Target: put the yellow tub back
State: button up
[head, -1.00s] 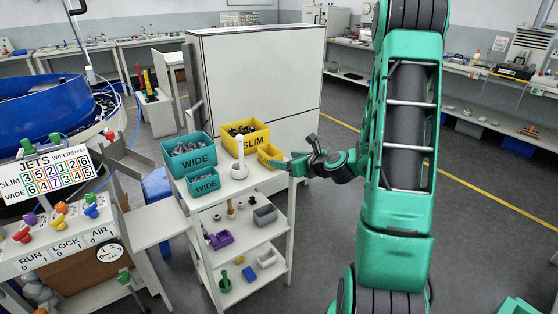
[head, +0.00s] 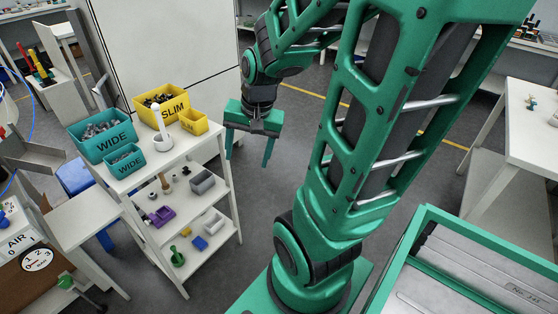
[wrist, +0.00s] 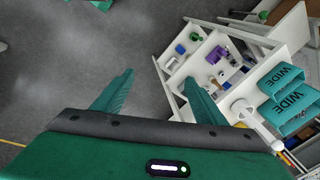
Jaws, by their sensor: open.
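A small yellow tub (head: 194,124) stands on the top shelf of the white rack, at its right edge. It is right beside the larger yellow SLIM bin (head: 150,105). My gripper (head: 249,157) hangs to the right of the rack with its fingers pointing down, open and empty, apart from the tub. In the wrist view my gripper's fingers (wrist: 158,92) are spread over bare floor, with the rack to their right. The small tub cannot be made out clearly in the wrist view.
A large teal WIDE bin (head: 88,138) and a small teal WIDE tub (head: 124,162) stand on the left of the rack's top. A white post on a round base (head: 162,142) stands between them and the yellow tub. Lower shelves (head: 215,225) hold small parts. The floor right of the rack is clear.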

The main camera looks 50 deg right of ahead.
jog(key=s+r+n+g, duration=0.2)
jog(key=s+r+n, duration=0.2)
jog(key=s, duration=0.8)
jog(key=shift+a+n+g, duration=0.2)
jog(key=shift+n+g, duration=0.2)
jog(key=shift+n, duration=0.1)
jog(key=shift+r, duration=0.1)
